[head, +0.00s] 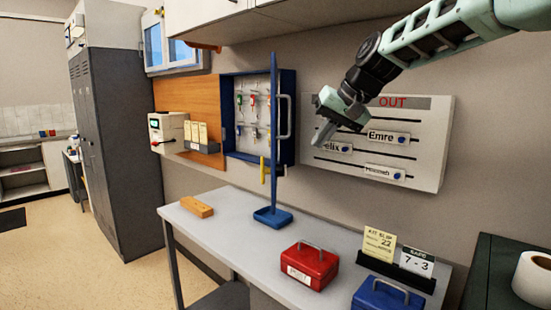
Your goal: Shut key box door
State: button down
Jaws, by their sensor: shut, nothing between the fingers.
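The blue key box (228,115) hangs on the wall left of centre, its inside visible with several keys on hooks. Its blue door (273,85) appears to stand open, seen nearly edge-on at the box's right side. A pale handle (289,117) bulges to the right of that edge. The lower end lines up with a blue base on the table, and I cannot tell where the door ends. My gripper (322,136) is shut and empty, right of the handle and apart from it in the picture, in front of the white name board.
The white name board (430,150) is on the wall at right. The table (225,218) below holds an orange-brown block (197,206), blue base (272,216), red cash box (306,265), blue cash box (385,296) and card holder (395,267). A wall cabinet (215,15) is above.

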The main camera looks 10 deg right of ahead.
jog(key=w+a+f+p, duration=0.5)
jog(key=w+a+f, duration=0.1)
jog(key=w+f, duration=0.1)
jog(key=shift+a+f, duration=0.15)
jog(key=shift+a, duration=0.15)
jog(key=shift+a, duration=0.1)
dwell(0.4)
